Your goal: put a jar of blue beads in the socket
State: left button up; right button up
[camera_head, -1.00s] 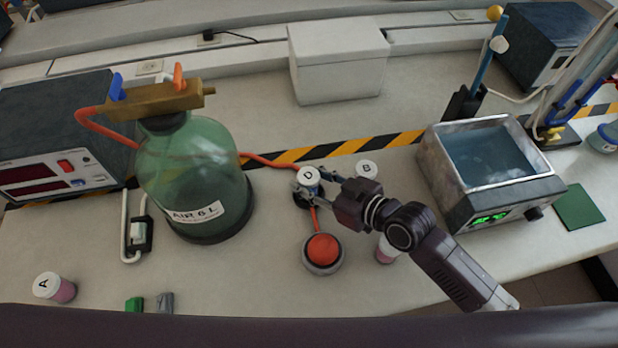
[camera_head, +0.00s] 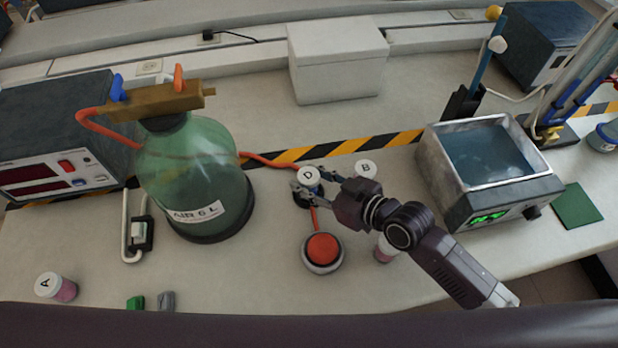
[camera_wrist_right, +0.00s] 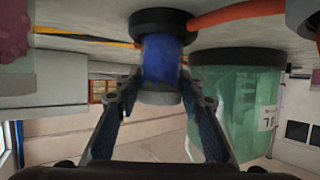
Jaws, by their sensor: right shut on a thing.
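The jar of blue beads (camera_wrist_right: 163,60) has a white lid marked D, seen from above in the head view (camera_head: 308,175). My right gripper (camera_head: 311,183) is shut on it, with one finger on each side near the lid in the wrist view (camera_wrist_right: 160,97). The jar's base meets the black ring of the socket (camera_head: 302,200), which also shows in the wrist view (camera_wrist_right: 163,21). The jar looks upright; I cannot tell how deep it sits. An orange tube runs to the socket. My left gripper is not in view.
Jar B (camera_head: 365,170) stands close right of the gripper. A pink jar (camera_head: 383,252) is partly under my arm. A red button (camera_head: 323,248) is in front, a green bottle (camera_head: 190,170) left, a water bath (camera_head: 488,165) right. Jar A (camera_head: 55,286) stands far left.

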jog(key=shift+f+b, duration=0.3)
jog(key=shift+f, duration=0.15)
dwell(0.3)
